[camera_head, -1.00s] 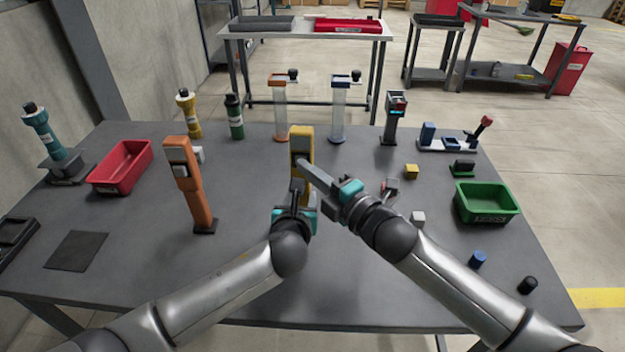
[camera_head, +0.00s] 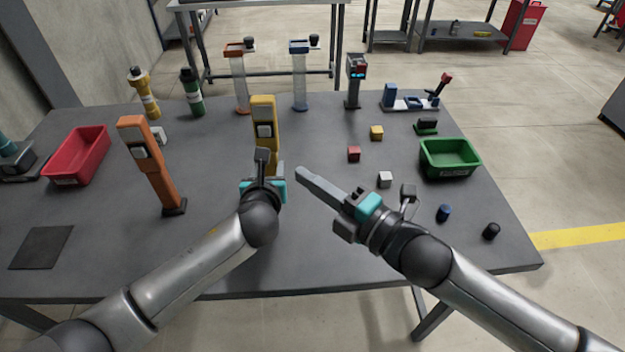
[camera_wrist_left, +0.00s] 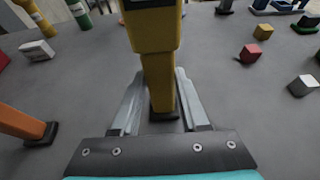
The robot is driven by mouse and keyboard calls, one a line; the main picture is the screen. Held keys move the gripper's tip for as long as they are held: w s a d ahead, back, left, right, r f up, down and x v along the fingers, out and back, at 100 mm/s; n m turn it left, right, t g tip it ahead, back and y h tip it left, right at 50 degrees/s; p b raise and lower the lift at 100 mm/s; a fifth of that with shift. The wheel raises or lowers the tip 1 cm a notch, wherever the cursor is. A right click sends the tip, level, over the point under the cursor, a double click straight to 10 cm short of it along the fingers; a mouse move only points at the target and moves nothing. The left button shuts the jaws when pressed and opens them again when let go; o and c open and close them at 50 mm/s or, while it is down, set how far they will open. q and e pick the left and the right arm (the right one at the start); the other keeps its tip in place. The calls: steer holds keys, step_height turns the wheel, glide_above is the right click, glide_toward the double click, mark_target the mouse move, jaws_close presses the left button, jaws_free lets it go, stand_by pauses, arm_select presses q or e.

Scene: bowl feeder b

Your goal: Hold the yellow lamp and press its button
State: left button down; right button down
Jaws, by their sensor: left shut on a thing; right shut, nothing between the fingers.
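The yellow lamp (camera_head: 264,108) stands upright near the middle of the table, with a pale square button (camera_head: 264,130) on its front face. My left gripper (camera_head: 265,165) is shut on the lamp's lower stem. In the left wrist view the fingers lie on both sides of the yellow stem (camera_wrist_left: 158,80), just above its dark base (camera_wrist_left: 164,116). My right gripper (camera_head: 302,174) is shut and empty, its fingertips to the right of the lamp and apart from it. The button face is uncovered; whether the lamp is lit I cannot tell.
An orange lamp (camera_head: 150,165) stands left of the yellow one. A red bin (camera_head: 78,155) is at the left and a green bin (camera_head: 450,158) at the right. Small red (camera_head: 354,154), yellow (camera_head: 377,133) and white (camera_head: 385,179) cubes lie right of the lamp.

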arm_select(q)
steer(key=shift+s+f, duration=0.1)
steer(key=shift+f, duration=0.2)
steer(key=c, duration=0.9)
jaws_free()
steer(key=o, duration=0.6)
steer(key=shift+r, duration=0.2)
steer(key=shift+c, duration=0.2)
steer(key=f+p+v, duration=0.1)
steer(key=p+v, duration=0.1)
steer(key=v, duration=0.7)
steer(key=s+f+p+v, duration=0.1)
steer(key=p+v, duration=0.1)
steer(key=v, duration=0.8)
steer(key=shift+a+f, duration=0.2)
steer(key=shift+f, duration=0.05)
steer(key=shift+s, duration=0.15)
